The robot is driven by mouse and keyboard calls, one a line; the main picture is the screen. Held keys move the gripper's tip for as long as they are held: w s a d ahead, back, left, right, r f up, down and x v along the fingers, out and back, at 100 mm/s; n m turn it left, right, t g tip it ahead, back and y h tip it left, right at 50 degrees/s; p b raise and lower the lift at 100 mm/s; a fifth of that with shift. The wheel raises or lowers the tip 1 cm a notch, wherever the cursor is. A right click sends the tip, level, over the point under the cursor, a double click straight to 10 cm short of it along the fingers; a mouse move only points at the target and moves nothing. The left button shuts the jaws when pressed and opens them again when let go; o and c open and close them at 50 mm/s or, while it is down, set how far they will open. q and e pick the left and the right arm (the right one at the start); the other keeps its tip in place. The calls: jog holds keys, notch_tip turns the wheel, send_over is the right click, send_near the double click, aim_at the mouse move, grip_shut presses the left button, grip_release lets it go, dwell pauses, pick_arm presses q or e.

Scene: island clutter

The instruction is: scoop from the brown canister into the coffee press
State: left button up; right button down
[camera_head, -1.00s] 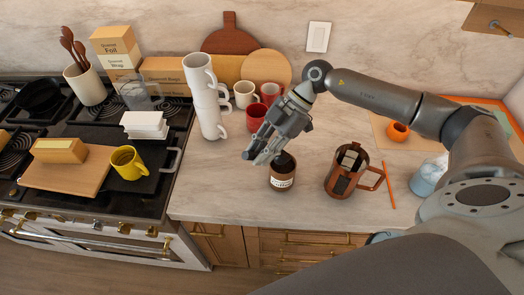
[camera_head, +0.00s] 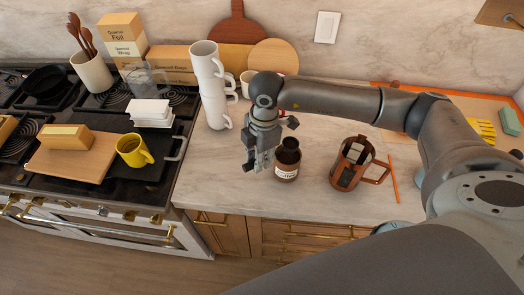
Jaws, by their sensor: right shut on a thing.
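The brown canister (camera_head: 287,173), with a pale label, stands upright on the marble counter. A small dark cup-shaped scoop (camera_head: 289,147) shows at its mouth; I cannot tell how far it sits inside. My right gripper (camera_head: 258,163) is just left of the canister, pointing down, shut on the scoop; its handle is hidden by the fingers. The coffee press (camera_head: 352,166), brown with a clear body and a handle on its right, stands upright to the right of the canister, apart from it. My left gripper is out of view.
Stacked white mugs (camera_head: 211,85) stand behind and left of the gripper. An orange stick (camera_head: 394,178) lies right of the press. A yellow mug (camera_head: 134,150) and a wooden board (camera_head: 72,162) are on the stove. The counter front left of the canister is clear.

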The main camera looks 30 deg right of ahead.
jog(key=shift+a+f+h, duration=0.2)
jog(key=shift+f+h, duration=0.1)
jog(key=shift+h, duration=0.2)
jog(key=shift+d+r, duration=0.1)
jog(key=shift+r, duration=1.9)
dwell(0.8)
